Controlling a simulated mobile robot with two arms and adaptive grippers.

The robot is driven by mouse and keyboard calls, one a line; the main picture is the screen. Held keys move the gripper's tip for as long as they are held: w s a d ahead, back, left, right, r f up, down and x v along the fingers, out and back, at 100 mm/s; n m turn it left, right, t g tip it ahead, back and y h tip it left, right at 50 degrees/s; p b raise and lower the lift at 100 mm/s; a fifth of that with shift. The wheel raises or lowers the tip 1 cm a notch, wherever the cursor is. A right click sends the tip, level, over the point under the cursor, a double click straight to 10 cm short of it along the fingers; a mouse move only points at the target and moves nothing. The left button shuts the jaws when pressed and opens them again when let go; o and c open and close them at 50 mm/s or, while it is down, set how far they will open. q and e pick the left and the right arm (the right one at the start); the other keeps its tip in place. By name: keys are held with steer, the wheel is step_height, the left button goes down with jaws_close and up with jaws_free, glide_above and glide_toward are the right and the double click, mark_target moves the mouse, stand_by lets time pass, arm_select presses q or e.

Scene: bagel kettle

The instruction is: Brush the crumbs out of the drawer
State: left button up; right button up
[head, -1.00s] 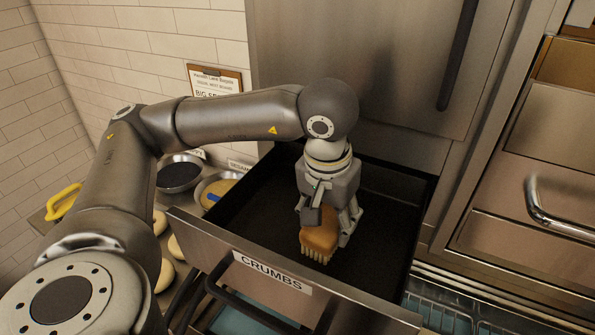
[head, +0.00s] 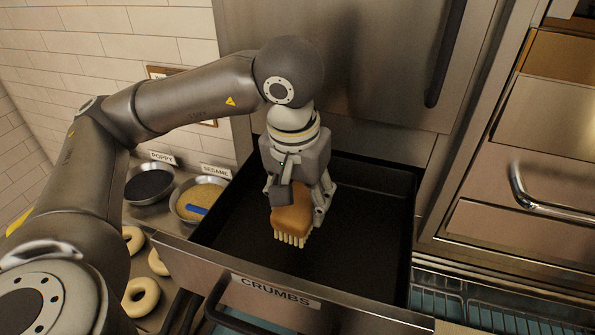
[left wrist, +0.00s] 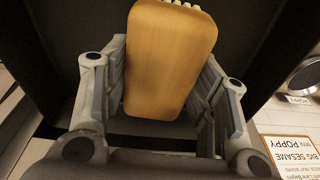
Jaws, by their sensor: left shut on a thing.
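The drawer (head: 365,225) labelled CRUMBS is pulled open, with a dark interior and a steel front. My left gripper (head: 296,207) is over the left part of the drawer and is shut on a brush (head: 292,208). The brush has an orange-brown wooden block and pale bristles pointing down. In the left wrist view the brush block (left wrist: 170,60) sits between the two fingers. I cannot tell whether the bristles touch the drawer floor. No crumbs can be made out on the dark floor. My right gripper is not in view.
Left of the drawer are a poppy bowl (head: 149,187), a sesame bowl (head: 186,212) with a blue-handled tool, and several bagels (head: 140,296). A steel cabinet with a long handle (head: 446,55) rises behind. The drawer's right side is clear.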

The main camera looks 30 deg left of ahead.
arm_select(q)
steer(key=r, duration=0.1)
steer(key=r+p, duration=0.1)
steer(key=shift+a+r, duration=0.2)
steer(key=shift+r, duration=0.4)
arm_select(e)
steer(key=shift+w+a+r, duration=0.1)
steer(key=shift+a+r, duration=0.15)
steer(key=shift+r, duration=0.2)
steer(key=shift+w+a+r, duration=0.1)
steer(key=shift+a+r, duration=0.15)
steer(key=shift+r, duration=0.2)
